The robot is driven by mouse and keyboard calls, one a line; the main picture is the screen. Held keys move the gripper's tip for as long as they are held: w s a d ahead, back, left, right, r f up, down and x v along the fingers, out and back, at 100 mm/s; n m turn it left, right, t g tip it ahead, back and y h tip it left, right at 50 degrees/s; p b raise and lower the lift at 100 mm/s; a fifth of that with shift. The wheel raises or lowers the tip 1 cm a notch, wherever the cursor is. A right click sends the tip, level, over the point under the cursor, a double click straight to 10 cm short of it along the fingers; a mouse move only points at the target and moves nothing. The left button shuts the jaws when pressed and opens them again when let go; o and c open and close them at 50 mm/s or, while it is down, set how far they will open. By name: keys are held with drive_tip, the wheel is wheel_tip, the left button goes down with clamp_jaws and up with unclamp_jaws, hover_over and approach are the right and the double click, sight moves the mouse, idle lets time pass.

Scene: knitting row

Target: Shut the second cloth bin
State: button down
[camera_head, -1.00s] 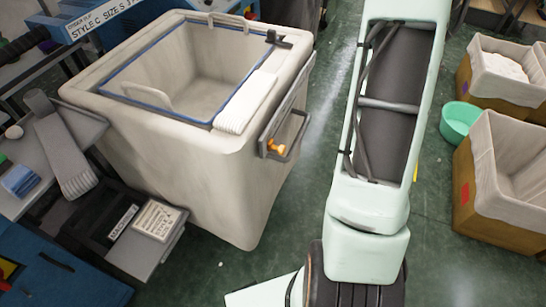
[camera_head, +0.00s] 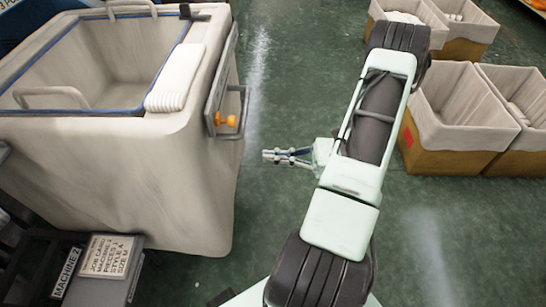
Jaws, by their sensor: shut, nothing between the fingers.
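A large off-white cloth bin (camera_head: 120,180) stands at the left in the head view. Its top is open, with a blue-edged opening (camera_head: 142,109) and a looped handle inside. A folded white ribbed piece (camera_head: 176,78) lies on its right rim. A grey metal bracket with an orange knob (camera_head: 228,120) is on its right side. I cannot tell from the picture whether this is the second bin. My gripper (camera_head: 268,157) is to the right of the bin, apart from it, pointing left with its fingers shut and empty.
Cloth-lined boxes (camera_head: 455,125) stand at the right, with more behind them (camera_head: 462,28). A small table at the lower left holds a job card (camera_head: 107,256) and a "MACHINE 2" label (camera_head: 66,272). The green floor (camera_head: 265,100) between bin and boxes is clear.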

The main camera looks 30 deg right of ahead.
sight(222, 155)
drive_tip(key=b+x, duration=0.1)
drive_tip(key=x, duration=0.9)
drive_tip(key=shift+w+a, duration=0.1)
drive_tip(key=shift+a, duration=0.05)
drive_tip(key=x, duration=3.2)
drive_tip(key=shift+f, duration=0.15)
drive_tip(key=shift+w+a, duration=0.3)
drive_tip(key=shift+a, duration=0.05)
drive_tip(key=shift+w+a, duration=0.1)
